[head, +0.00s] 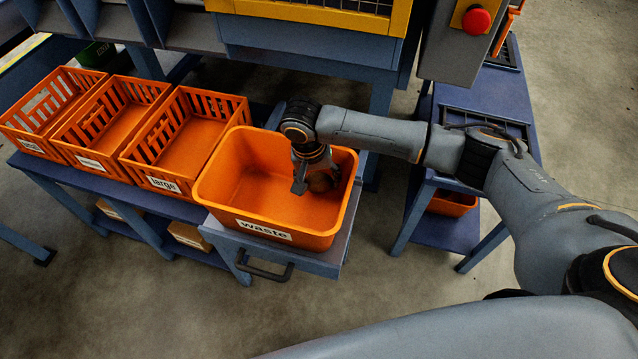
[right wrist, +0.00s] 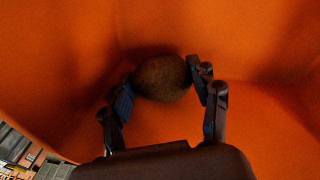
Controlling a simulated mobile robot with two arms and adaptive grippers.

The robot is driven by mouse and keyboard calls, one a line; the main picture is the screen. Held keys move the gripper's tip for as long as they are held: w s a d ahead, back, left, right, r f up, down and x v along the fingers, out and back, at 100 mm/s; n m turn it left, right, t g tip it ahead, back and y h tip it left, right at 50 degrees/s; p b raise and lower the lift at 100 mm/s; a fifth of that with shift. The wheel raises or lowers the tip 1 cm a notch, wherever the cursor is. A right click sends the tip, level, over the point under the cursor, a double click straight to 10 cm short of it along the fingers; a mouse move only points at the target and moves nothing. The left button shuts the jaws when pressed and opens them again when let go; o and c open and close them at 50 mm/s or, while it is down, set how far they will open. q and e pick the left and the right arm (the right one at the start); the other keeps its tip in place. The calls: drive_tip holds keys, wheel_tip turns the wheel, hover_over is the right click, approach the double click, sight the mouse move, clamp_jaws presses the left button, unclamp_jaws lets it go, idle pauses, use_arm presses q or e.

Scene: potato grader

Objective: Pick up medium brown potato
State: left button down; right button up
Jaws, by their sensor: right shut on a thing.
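The brown potato (right wrist: 161,78) is roundish, and in the right wrist view it sits between the two fingers of my right gripper (right wrist: 163,90), which is shut on it. In the head view the potato (head: 320,182) shows partly behind the gripper (head: 310,180), inside the orange bin labelled waste (head: 215,188). The gripper points down into the bin, near its right side. Whether the potato touches the bin floor I cannot tell. My left gripper is not in view.
Three slatted orange crates stand left of the waste bin: one labelled large (head: 165,184), a middle one (head: 90,162) and a far left one (head: 32,145). A grey machine panel with a red button (head: 477,20) stands behind. A blue side table (head: 515,90) is at right.

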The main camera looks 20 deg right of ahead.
sight(319, 178)
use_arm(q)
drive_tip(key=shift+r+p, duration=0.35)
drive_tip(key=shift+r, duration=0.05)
use_arm(e)
wheel_tip(319, 178, up, 16)
drive_tip(key=shift+f, duration=0.25)
idle(0.7)
